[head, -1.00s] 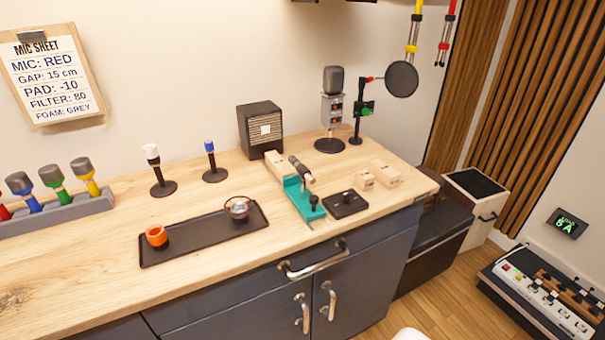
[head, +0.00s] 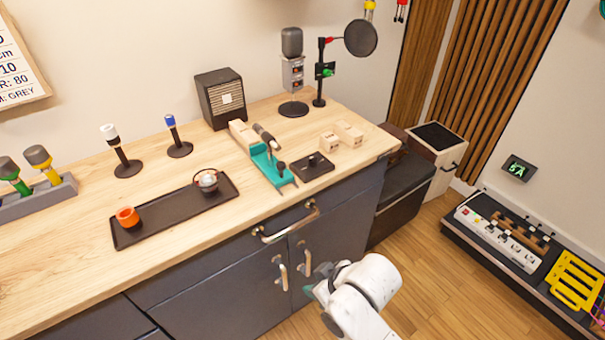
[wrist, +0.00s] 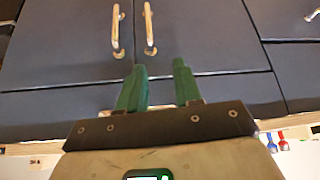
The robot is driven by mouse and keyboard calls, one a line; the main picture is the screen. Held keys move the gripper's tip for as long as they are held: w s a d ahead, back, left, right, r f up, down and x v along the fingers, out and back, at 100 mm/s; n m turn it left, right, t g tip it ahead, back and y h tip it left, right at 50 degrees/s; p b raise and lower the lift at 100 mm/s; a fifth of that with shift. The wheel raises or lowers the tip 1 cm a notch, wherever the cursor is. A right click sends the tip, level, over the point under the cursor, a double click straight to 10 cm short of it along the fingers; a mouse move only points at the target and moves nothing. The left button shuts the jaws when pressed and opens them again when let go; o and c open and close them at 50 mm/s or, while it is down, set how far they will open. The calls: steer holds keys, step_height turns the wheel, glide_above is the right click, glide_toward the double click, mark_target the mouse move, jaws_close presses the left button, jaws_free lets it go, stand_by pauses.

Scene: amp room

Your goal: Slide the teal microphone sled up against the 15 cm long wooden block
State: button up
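The teal microphone sled (head: 266,160) is on the wooden counter in the head view, with a grey microphone (head: 264,137) at its far end and a dark knob on it. A pale wooden block (head: 241,133) lies at its far left end; I cannot tell whether they touch. Two other wooden blocks, one (head: 329,141) and another (head: 349,134), stand to the right; their markings are too small to read. My gripper (head: 312,291) is in front of the cabinet, below the counter. The wrist view shows my gripper (wrist: 159,83) with its green fingers apart and empty, facing the cabinet doors.
A black plate with a knob (head: 312,167) sits right of the sled. A dark tray (head: 175,213) holds an orange cup and a small bowl. A speaker (head: 220,98) and microphone stand (head: 293,108) are behind. The drawer handle (head: 287,224) protrudes below the counter edge.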

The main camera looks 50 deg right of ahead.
mark_target(284, 166)
steer(key=w+d+r+t+p, duration=0.1)
steer(key=w+d+r+t, duration=0.1)
steer(key=w+r, duration=0.1)
steer(key=w+d+r+t+h, duration=0.1)
steer(key=w+d+r, duration=0.1)
steer(key=w+r, duration=0.1)
steer(key=w+d+r+m+t+p, duration=0.1)
steer(key=w+d+r+t, duration=0.1)
steer(key=shift+w+r+t+h+p, duration=0.3)
steer(key=shift+w+r+h+p, duration=0.05)
steer(key=shift+w+r+h, duration=0.05)
steer(key=c, duration=0.4)
steer(key=w+d+r+t, duration=0.1)
steer(key=r, duration=0.1)
steer(key=w+d+r+t+h+p, duration=0.1)
steer(key=d+r, duration=0.1)
steer(key=w+d+r+m+t+h, duration=0.1)
steer(key=r, duration=0.1)
steer(key=shift+d+r, duration=0.35)
jaws_close()
steer(key=shift+b+x, duration=1.15)
steer(key=shift+x, duration=1.8)
steer(key=shift+w+d, duration=0.15)
steer(key=shift+w, duration=0.35)
steer(key=shift+w, duration=0.1)
